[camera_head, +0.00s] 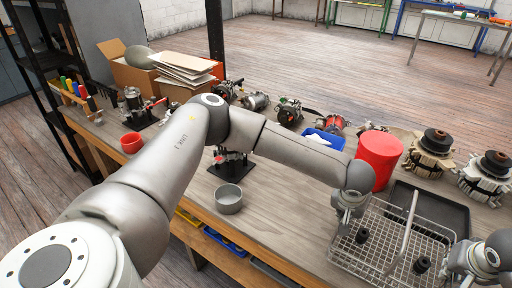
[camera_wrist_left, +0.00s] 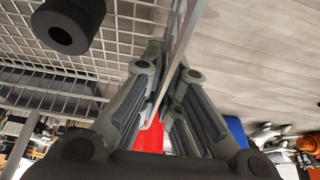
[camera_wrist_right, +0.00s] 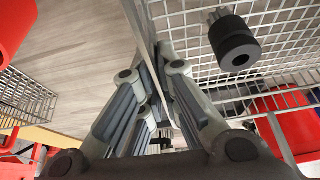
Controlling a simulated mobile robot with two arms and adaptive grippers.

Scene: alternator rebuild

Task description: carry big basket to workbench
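The big basket (camera_head: 388,250) is a grey wire-mesh basket with a bar handle across its middle. It is at the front right of the workbench (camera_head: 285,200) in the head view; I cannot tell whether it touches the top. Two black cylindrical parts (camera_head: 422,265) are in it, one on each side of the handle. My left gripper (camera_head: 346,222) is shut on its left wall; in the left wrist view the fingers (camera_wrist_left: 170,70) pinch the thin rim. My right gripper (camera_head: 462,270) is shut on the right wall, seen in the right wrist view (camera_wrist_right: 155,75).
A black tray (camera_head: 438,203) lies just behind the basket, and a red cylinder (camera_head: 380,158) stands behind left. Copper-wound stators (camera_head: 430,155) are at the back right. A grey round bowl (camera_head: 229,198) stands left. Another wire basket (camera_wrist_right: 25,95) shows in the right wrist view.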

